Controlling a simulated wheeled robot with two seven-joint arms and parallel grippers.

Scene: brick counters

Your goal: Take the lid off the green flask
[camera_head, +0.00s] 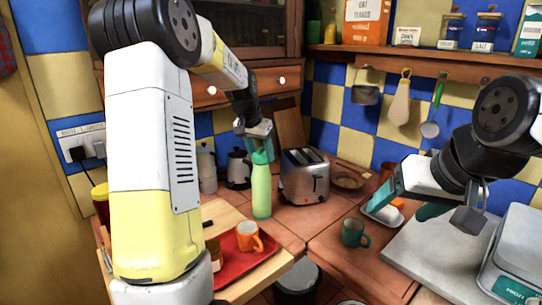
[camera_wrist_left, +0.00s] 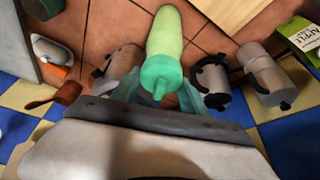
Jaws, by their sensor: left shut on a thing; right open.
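The green flask (camera_head: 261,192) stands upright on the brick counter, left of the toaster. Its darker green lid (camera_head: 260,157) is on its top. In the left wrist view the flask's pale body (camera_wrist_left: 166,32) and its lid (camera_wrist_left: 160,75) with a small spout show close up. My left gripper (camera_head: 259,142) is shut on the lid from above and behind. Its fingers are partly hidden by the lid and the wrist. My right gripper (camera_head: 425,200) is open and empty, at the right above the counter, well away from the flask.
A toaster (camera_head: 305,178) stands right of the flask. A red tray (camera_head: 228,262) with an orange mug (camera_head: 249,237) lies in front left. A dark green mug (camera_head: 354,233) is in front right. A moka pot (camera_head: 238,168) and a scale (camera_head: 514,255) also stand nearby.

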